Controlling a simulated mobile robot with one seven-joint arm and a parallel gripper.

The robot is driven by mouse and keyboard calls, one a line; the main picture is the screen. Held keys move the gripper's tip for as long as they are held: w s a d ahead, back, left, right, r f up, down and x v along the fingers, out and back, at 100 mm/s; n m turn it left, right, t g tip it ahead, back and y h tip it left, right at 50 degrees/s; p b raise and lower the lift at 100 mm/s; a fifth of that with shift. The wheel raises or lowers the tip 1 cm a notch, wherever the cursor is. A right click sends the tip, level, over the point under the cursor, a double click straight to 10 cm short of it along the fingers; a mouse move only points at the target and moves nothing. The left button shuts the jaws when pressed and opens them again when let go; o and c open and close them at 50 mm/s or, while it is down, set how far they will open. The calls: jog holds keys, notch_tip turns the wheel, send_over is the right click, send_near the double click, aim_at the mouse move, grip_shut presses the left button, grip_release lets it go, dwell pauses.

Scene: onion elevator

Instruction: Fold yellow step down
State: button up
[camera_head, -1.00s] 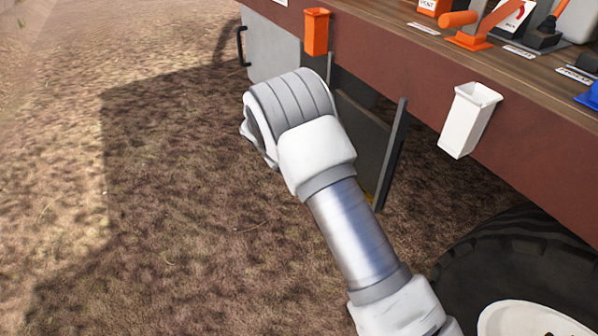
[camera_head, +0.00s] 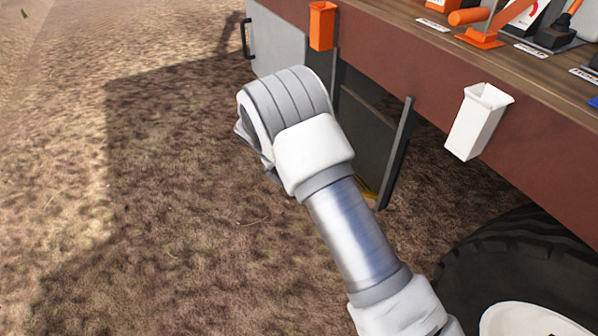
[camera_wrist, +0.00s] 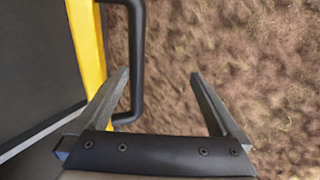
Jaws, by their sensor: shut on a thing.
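The yellow step shows as a yellow edge strip (camera_wrist: 90,45) beside a dark panel in the wrist view. In the head view only a small yellow bit (camera_head: 368,190) shows low behind my arm. A black bar handle (camera_wrist: 138,60) runs along the yellow edge. In the head view my wrist (camera_head: 290,115) hides the fingers and the handle in front of the dark recess under the vehicle's side.
The red-brown vehicle side (camera_head: 420,75) carries an orange holder (camera_head: 322,25) and a white holder (camera_head: 477,122). A dark upright post (camera_head: 396,155) stands right of my arm. A tire (camera_head: 510,255) is lower right. Open ground (camera_head: 170,210) lies left.

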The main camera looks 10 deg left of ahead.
jog(key=a, duration=0.1)
jog(key=s+a, duration=0.1)
jog(key=a, duration=0.1)
jog(key=shift+s+a+r, duration=0.15)
jog(key=shift+r, duration=0.25)
jog(key=shift+s+a+r+p, duration=0.5)
jog(key=shift+s+a+r, duration=0.25)
jog(key=shift+a, duration=0.15)
jog(key=shift+s+a+r+p, duration=0.45)
jog(key=shift+s+a+r, duration=0.25)
jog(key=shift+a, duration=0.2)
jog(key=shift+c, duration=0.2)
jog(key=s+a+r+p, duration=0.2)
jog(key=s+a+r, duration=0.2)
jog(key=a, duration=0.3)
jog(key=shift+s+a+r+p, duration=0.2)
jog(key=shift+s+r+p, duration=0.1)
jog(key=shift+s+p, duration=0.15)
jog(key=p+v, duration=0.4)
jog(key=v, duration=1.3)
jog(key=shift+r+p, duration=0.2)
jog(key=shift+p, duration=0.15)
jog(key=shift+s+d, duration=0.1)
